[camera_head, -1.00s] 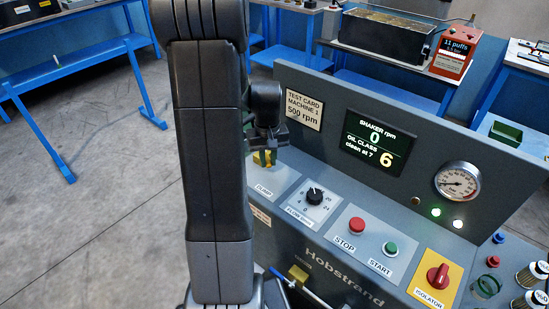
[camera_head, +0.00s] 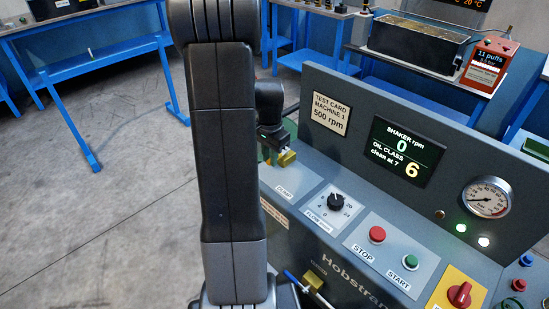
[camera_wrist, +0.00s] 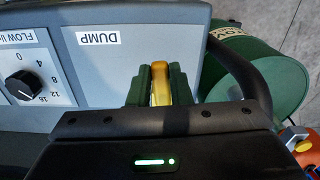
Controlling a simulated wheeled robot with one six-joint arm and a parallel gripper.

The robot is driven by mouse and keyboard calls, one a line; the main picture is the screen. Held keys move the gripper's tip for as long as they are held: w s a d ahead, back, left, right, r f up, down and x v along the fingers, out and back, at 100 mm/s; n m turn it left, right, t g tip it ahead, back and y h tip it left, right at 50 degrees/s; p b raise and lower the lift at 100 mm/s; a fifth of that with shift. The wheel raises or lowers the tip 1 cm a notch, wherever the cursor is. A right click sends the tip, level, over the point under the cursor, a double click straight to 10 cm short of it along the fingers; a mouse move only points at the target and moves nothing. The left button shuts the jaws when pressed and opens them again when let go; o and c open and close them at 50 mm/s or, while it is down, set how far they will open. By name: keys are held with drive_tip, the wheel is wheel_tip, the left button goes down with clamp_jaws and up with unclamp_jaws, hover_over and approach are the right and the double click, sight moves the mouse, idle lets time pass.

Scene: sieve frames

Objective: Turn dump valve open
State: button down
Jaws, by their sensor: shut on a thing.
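The dump valve's yellow handle (camera_wrist: 160,85) stands on the grey panel beside the DUMP label (camera_wrist: 98,38). My gripper (camera_wrist: 155,88) is shut on it, with a green finger on each side in the wrist view. In the head view the yellow handle (camera_head: 287,158) shows just right of my gripper (camera_head: 272,155), at the panel's left end. The valve's body and base are mostly hidden by my gripper and arm.
A flow knob (camera_head: 336,201), a red STOP button (camera_head: 377,235) and a green START button (camera_head: 410,262) lie right of the valve. The upright display panel (camera_head: 402,152) rises behind. A green drum (camera_wrist: 265,75) stands past the panel's edge.

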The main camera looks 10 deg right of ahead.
drive_tip(key=shift+w+a+r+m, duration=0.1)
drive_tip(key=shift+w+a+m, duration=0.1)
drive_tip(key=shift+w+m, duration=0.3)
drive_tip(key=c, duration=1.3)
unclamp_jaws()
drive_tip(key=shift+s, duration=0.1)
wheel_tip(320, 180, up, 14)
drive_tip(key=shift+f, duration=0.1)
wheel_tip(320, 180, down, 14)
drive_tip(key=shift+s+r, duration=0.1)
